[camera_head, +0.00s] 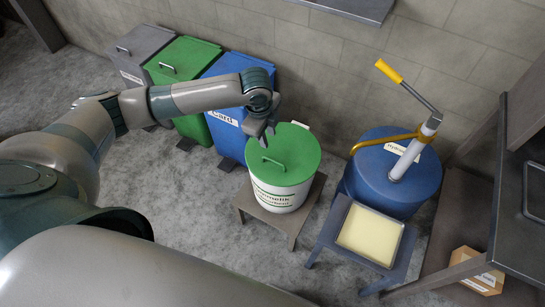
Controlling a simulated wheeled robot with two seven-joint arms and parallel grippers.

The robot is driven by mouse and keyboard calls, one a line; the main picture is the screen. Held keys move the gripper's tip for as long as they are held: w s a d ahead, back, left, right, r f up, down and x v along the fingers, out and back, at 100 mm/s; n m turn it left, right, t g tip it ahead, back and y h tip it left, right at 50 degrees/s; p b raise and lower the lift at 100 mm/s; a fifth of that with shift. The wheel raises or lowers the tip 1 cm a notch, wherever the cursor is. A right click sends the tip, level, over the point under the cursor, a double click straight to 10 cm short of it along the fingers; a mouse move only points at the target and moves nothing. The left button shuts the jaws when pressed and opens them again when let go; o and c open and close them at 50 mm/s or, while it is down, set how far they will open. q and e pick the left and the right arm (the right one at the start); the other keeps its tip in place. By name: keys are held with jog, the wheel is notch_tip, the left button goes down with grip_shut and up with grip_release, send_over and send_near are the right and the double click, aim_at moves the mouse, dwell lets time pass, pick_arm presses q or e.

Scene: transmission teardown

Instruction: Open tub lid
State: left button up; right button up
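The tub (281,194) is a white round container with green lettering, and it stands on a small brown-grey stand. Its green lid (298,150) lies flat on top and looks shut, with a thin green bar handle (273,163) near its left front. My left gripper (268,140) points down at the lid's upper left edge, above and behind the handle in the picture. It looks empty and apart from the handle; the gap between its fingers is too small to judge. My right gripper is out of view.
Lidded grey (140,55), green (183,62) and blue (235,65) bins stand against the wall at the left. A blue drum (418,192) with a yellow-handled pump and a pale-topped tray (370,235) stand right of the tub. A dark workbench (520,235) fills the right edge.

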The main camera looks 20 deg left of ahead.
aim_at(273, 160)
pick_arm(q)
jog(key=w+f, duration=0.1)
jog(key=f, duration=0.4)
jog(key=w+f+p, duration=0.1)
jog(key=f, duration=0.5)
jog(key=w+f+p, duration=0.1)
jog(key=f, duration=0.5)
jog(key=shift+w+d, duration=0.1)
jog(key=shift+w, duration=0.05)
grip_shut()
